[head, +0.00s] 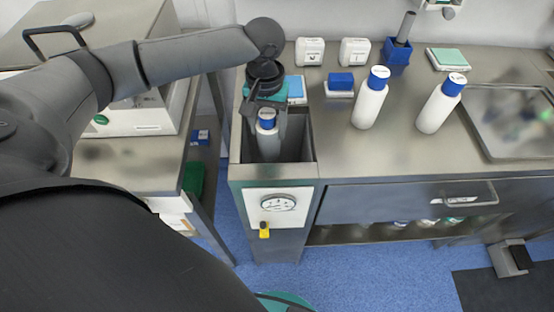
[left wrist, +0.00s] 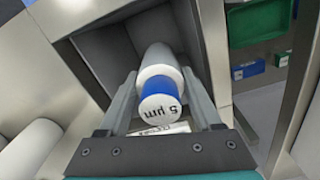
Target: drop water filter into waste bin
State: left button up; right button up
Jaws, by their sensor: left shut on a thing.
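The water filter is a white cylinder (head: 268,145) with a blue cap; it hangs roughly upright in the head view. In the left wrist view its cap (left wrist: 160,104) reads "5 µm". My left gripper (head: 267,119) is shut on it, near the cap, with one finger on each side in the left wrist view (left wrist: 160,82). The waste bin (head: 306,142) is an open-topped metal well at the counter's left end. The filter is at its mouth, its lower end over the dark inside; how deep it reaches is unclear. My right gripper is out of view.
Small boxes (head: 310,51) line the wall. A gauge (head: 278,203) is on the front panel. A side bench (head: 135,160) stands left.

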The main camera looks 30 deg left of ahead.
pick_arm(q)
jog(key=o, duration=1.6)
notch_tip(320, 180, up, 15)
jog(key=p, duration=0.4)
jog(key=shift+r, duration=0.15)
jog(key=shift+s, duration=0.1)
